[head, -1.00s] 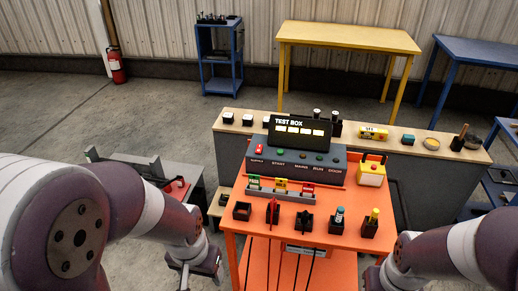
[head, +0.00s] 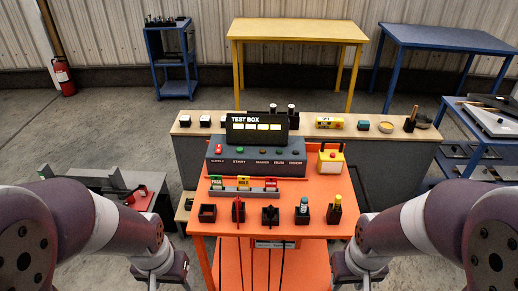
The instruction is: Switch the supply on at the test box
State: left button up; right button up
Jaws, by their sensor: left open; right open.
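The test box (head: 223,160) is a grey console at the back of the orange table (head: 318,222). Its black display panel (head: 257,117) reads TEST BOX above a row of lit pale squares. The supply switch (head: 218,148) is a small red part at the left end of the console, above the label SUPPLY; its position is too small to tell. My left gripper (head: 176,277) is open and low, left of the orange table's front edge. My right gripper (head: 352,280) is open and low, right of that edge. Both are well apart from the test box.
A rack with green, yellow and red tags (head: 243,190) stands before the box. Several small black holders (head: 271,216) line the table's front. A wooden-topped bench (head: 362,133) runs behind.

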aim_at(219, 147)
jog(key=i+j+u, duration=0.15)
jog(key=j+u, duration=0.2)
jog(key=i+j+u, duration=0.15)
jog(key=j+u, duration=0.15)
jog(key=i+j+u, duration=0.2)
jog(key=u, duration=0.15)
jog(key=i+j+u, duration=0.95)
jog(key=i+l+z, duration=0.1)
jog(key=z, duration=0.35)
jog(key=i+z, duration=0.3)
jog(key=z, duration=0.2)
jog(key=i+j+z, duration=0.15)
jog(key=z, duration=0.3)
jog(key=i+j+z, duration=0.15)
jog(key=z, duration=0.35)
jog(key=i, duration=0.1)
